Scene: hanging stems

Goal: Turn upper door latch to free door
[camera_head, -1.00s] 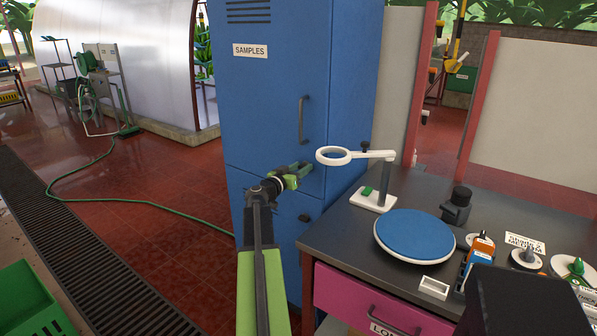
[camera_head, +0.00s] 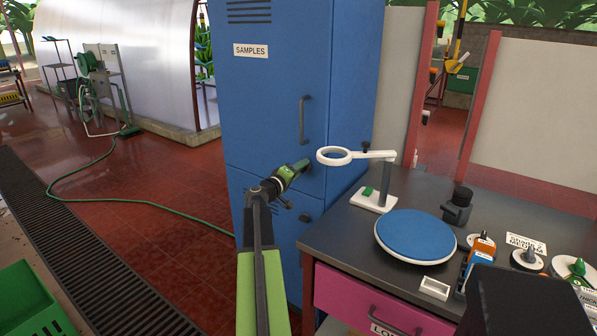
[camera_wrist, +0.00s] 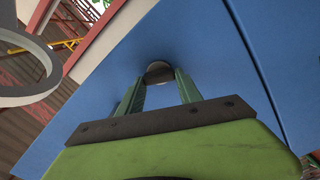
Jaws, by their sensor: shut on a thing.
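The tall blue cabinet (camera_head: 260,110) carries a "SAMPLES" label and a dark vertical handle (camera_head: 302,120) on its upper door, which looks closed. My gripper (camera_head: 304,166) is at the lower right of that door, near the door's bottom edge. In the wrist view, my gripper's two green fingers (camera_wrist: 158,85) stand on either side of a dark round upper latch (camera_wrist: 158,70) on the blue face and are shut on it. My gripper hides this latch in the head view. A lower dark knob (camera_head: 304,218) shows on the lower door.
A dark bench (camera_head: 345,240) stands right of the cabinet. Its white ring magnifier (camera_head: 360,154) reaches close to my gripper's right and also shows in the wrist view (camera_wrist: 48,62). A blue round plate (camera_head: 415,234) lies on the bench. Floor left of the cabinet is open, crossed by a green hose (camera_head: 150,201).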

